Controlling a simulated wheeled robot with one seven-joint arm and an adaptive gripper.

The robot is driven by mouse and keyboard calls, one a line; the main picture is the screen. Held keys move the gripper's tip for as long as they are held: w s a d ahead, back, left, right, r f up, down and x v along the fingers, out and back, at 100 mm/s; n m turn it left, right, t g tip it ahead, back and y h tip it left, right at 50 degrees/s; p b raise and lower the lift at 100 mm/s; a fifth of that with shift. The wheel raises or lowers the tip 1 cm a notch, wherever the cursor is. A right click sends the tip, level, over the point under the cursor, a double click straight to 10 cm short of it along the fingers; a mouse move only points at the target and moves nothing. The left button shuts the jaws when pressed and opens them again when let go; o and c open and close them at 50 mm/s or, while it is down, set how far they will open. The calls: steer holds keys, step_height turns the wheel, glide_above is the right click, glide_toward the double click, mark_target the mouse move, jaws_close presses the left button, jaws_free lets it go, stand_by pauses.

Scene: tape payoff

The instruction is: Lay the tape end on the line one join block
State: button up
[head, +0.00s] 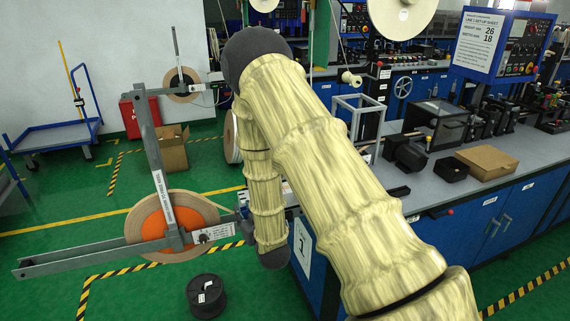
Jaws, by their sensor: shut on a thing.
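A wide roll of tan tape (148,232) with an orange core (160,224) hangs on a grey payoff arm at the lower left. The tape end and the line one join block cannot be made out. A plate marked 1 (302,247) is on the blue cabinet beside my forearm.
A second tape roll (181,84) hangs farther back. A black spool (206,295) lies on the green floor below the payoff. A blue cart (55,130) stands left.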

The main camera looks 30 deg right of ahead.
steer(key=shift+m+g+h, duration=0.3)
steer(key=shift+m+h, duration=0.3)
steer(key=shift+h, duration=0.3)
steer(key=w+d+r, duration=0.2)
steer(key=d, duration=0.4)
steer(key=w+d+r+p, duration=0.1)
steer(key=w+d+r, duration=0.1)
steer(key=d, duration=0.4)
steer(key=w+d+r, duration=0.2)
steer(key=d+r, duration=0.1)
steer(key=d, duration=0.3)
steer(key=shift+d+r+p, duration=0.1)
steer(key=shift+r+p, duration=0.25)
steer(key=shift+w+d, duration=0.1)
steer(key=shift+d, duration=0.3)
steer(key=shift+f+b, duration=1.5)
steer(key=shift+f, duration=1.3)
steer(key=shift+a, duration=0.1)
steer(key=shift+f+b, duration=0.45)
steer(key=shift+f, duration=0.05)
steer(key=o, duration=1)
steer(key=shift+s, duration=0.25)
